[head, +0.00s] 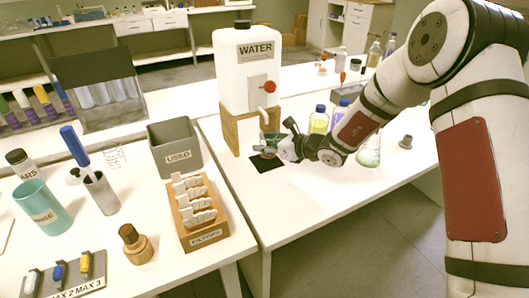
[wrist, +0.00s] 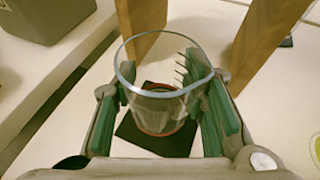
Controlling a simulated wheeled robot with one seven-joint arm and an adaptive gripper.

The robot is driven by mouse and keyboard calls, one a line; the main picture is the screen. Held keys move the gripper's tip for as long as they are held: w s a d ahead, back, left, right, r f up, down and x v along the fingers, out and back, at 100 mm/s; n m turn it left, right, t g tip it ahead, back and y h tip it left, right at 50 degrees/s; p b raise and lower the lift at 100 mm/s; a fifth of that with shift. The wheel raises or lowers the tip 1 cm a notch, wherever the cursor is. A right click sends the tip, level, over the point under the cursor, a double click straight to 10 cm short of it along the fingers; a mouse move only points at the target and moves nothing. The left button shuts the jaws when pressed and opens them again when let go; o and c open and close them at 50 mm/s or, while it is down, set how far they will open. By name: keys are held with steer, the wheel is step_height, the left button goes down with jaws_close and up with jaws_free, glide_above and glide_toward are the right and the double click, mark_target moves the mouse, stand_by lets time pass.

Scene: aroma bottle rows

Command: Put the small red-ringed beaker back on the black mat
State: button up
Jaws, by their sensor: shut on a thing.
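The small beaker (wrist: 164,88) is clear glass with a red ring near its base and dark marks on its side. My gripper (wrist: 166,112) is shut on it, with a green-padded finger on each side. The beaker looks upright in the wrist view. The black mat (wrist: 150,143) shows beneath and around its base; I cannot tell whether the base touches it. In the head view the mat (head: 266,163) lies on the white table in front of the water tank's wooden stand, and my gripper (head: 270,146) hides most of the beaker.
The white water tank (head: 247,75) with a red-knobbed tap stands on a wooden stand (head: 232,133) just behind the mat. A grey bin (head: 175,150) is to the left. Bottles (head: 319,120) and a flask (head: 369,153) stand to the right. The table's front right is clear.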

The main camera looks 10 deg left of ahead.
steer(key=shift+w+a, duration=0.3)
steer(key=shift+w, duration=0.1)
steer(key=shift+f+b, duration=0.35)
steer(key=shift+f, duration=1.45)
steer(key=shift+f, duration=0.2)
steer(key=o, duration=1.2)
steer(key=shift+r, duration=0.1)
steer(key=shift+r, duration=0.15)
steer(key=p+v, duration=0.1)
steer(key=v, duration=1.1)
steer(key=shift+p, duration=0.3)
